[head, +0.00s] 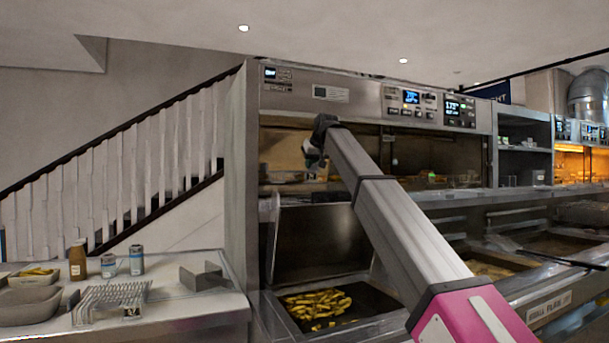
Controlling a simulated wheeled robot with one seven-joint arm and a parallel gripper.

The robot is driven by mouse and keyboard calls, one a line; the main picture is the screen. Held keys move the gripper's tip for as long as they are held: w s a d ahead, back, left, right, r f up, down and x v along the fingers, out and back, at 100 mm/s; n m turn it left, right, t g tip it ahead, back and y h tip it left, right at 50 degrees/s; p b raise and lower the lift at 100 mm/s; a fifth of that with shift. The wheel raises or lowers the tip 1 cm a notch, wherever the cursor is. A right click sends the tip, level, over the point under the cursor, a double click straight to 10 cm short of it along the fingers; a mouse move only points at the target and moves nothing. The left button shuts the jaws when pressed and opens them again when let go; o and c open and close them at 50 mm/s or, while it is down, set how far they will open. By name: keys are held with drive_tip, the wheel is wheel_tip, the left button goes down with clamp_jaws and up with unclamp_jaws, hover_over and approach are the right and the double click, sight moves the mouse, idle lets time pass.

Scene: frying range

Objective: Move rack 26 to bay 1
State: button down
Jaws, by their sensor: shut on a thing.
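My gripper (312,155) is at the end of my raised arm, in front of the upper opening of the fryer cabinet. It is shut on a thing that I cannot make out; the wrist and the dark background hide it. A metal wire rack (108,297) with a small pale tag lies on the left counter, well apart from my gripper. The tag's number is too small to read, so I cannot tell whether this is rack 26. I see no legible mark for bay 1.
Fries lie in a well (315,305) below my arm. The counter (195,308) holds a metal bracket (203,276), a brown bottle (77,260), two tins (136,260) and grey tubs (27,303). More fryer wells (490,270) run to the right. A control panel (380,97) overhangs the opening.

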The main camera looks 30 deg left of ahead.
drive_tip(key=x, duration=0.4)
drive_tip(key=r+x, duration=0.1)
drive_tip(key=x, duration=0.1)
drive_tip(key=shift+w+a+f, duration=0.1)
drive_tip(key=shift+w+a, duration=0.4)
drive_tip(key=shift+a, duration=0.05)
drive_tip(key=shift+f, duration=0.15)
drive_tip(key=shift+f, duration=0.5)
drive_tip(key=c, duration=1.2)
unclamp_jaws()
